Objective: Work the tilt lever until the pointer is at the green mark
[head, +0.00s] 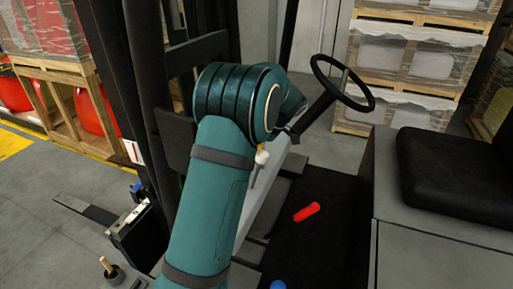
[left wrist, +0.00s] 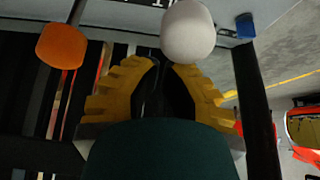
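In the left wrist view, a white rounded knob (left wrist: 188,31) hangs from a grey panel (left wrist: 135,14) at the top. It is just beyond the yellow fingertips of my left gripper (left wrist: 166,68). An orange knob (left wrist: 61,46) on a thin dark stem is to the left. The fingertips are close together with dark pads between them; whether they touch is unclear, and I see nothing held. In the head view my teal left arm hides its gripper. A small cream-tipped lever (head: 261,157) shows beside the arm. I can make out neither pointer nor green mark. My right gripper is out of view.
A steering wheel (head: 342,83) and black seat (head: 455,168) are to the right. Wrapped pallets (head: 400,58) stand behind.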

